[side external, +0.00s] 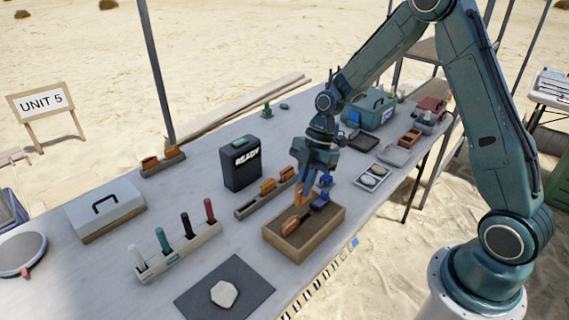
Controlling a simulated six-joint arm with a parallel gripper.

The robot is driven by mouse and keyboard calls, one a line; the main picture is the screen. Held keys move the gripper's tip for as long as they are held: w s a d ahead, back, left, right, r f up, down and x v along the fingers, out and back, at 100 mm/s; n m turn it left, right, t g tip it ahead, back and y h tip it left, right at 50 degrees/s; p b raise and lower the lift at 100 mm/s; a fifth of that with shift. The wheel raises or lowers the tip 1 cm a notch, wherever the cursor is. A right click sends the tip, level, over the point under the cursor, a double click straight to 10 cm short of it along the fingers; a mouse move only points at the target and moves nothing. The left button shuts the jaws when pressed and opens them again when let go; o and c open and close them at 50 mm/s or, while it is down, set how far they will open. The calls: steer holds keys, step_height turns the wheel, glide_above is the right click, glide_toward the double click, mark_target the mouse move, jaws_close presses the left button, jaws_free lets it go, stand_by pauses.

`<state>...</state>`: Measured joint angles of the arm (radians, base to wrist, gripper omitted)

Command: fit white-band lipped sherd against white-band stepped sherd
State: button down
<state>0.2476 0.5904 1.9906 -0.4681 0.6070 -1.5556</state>
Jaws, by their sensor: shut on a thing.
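My gripper (315,200) points down over a shallow wooden box (331,231) with a brown filling, near the table's front edge. It is shut on an orange-brown sherd (303,190), partly hidden by the fingers. Another orange-brown sherd (291,223) shows in the left part of the box, just below and left of the fingertips. I cannot tell whether the two touch. White bands, lip and step are too small to make out, so I cannot tell which sherd is which.
A long rack (250,210) with orange pieces stands close behind the box. A black READY case (241,163) stands behind it. A marker holder (178,254) and a dark mat (201,299) with a pale stone (224,294) are left. A grey tray (371,180) is right.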

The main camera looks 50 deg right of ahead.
mark_target(304, 202)
steer(key=shift+f, duration=2.05)
steer(key=shift+f, duration=2.35)
stand_by(0.7)
steer(key=c, duration=1.5)
jaws_free()
steer(key=shift+o, duration=0.2)
steer(key=v, duration=1.4)
